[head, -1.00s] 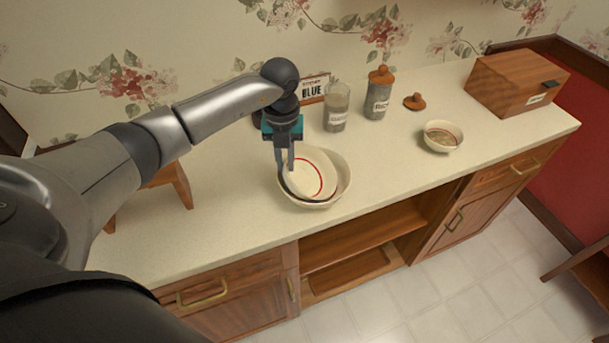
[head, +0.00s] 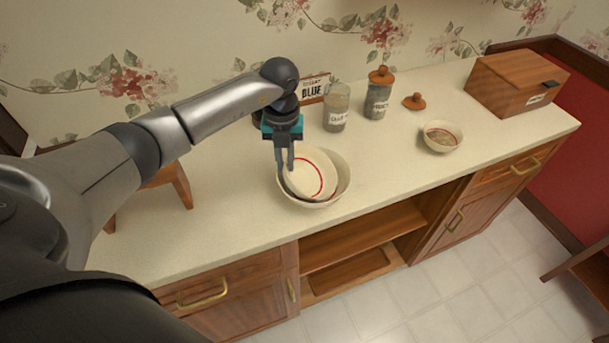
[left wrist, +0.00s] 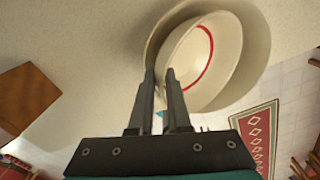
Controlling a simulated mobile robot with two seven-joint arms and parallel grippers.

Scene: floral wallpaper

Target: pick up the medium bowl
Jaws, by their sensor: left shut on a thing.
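The medium bowl (head: 318,170) is cream with a red ring inside. It sits tilted inside a larger cream bowl (head: 343,182) on the counter. My left gripper (head: 287,163) points down at the left rim of the medium bowl and is shut on it. In the left wrist view the two fingertips (left wrist: 160,76) meet at the rim of the medium bowl (left wrist: 212,75), with the larger bowl (left wrist: 258,45) around it. The fingers hide a small part of the rim. My right gripper is out of view.
A small bowl (head: 443,136) stands to the right on the counter (head: 400,175). Two labelled jars (head: 336,108) and a sign (head: 313,89) stand behind the bowls. A wooden box (head: 516,82) is at the far right. The counter between the bowls is clear.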

